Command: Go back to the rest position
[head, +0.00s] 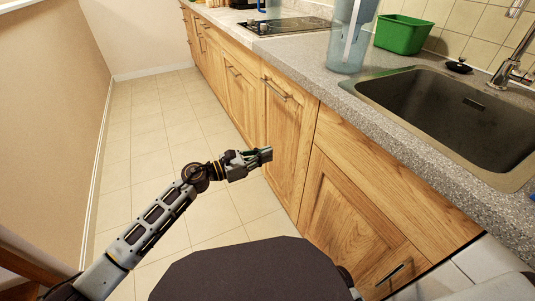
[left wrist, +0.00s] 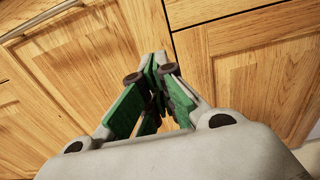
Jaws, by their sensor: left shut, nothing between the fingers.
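My left gripper (head: 264,155) is stretched out over the floor, in front of the wooden cabinet doors (head: 286,140) and below the counter. In the left wrist view its green-padded fingers (left wrist: 158,75) are together and shut, with nothing held between them. Cabinet fronts (left wrist: 260,70) fill the background there, close behind the fingertips. Whether the fingertips touch the wood I cannot tell. My right gripper is in neither view.
A grey speckled counter (head: 310,60) runs along the right with a sink (head: 440,110), a clear blue-tinted pitcher (head: 345,55), a green tub (head: 402,35) and a hob (head: 285,26). Tiled floor (head: 140,140) lies free between the cabinets and the left wall (head: 50,110).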

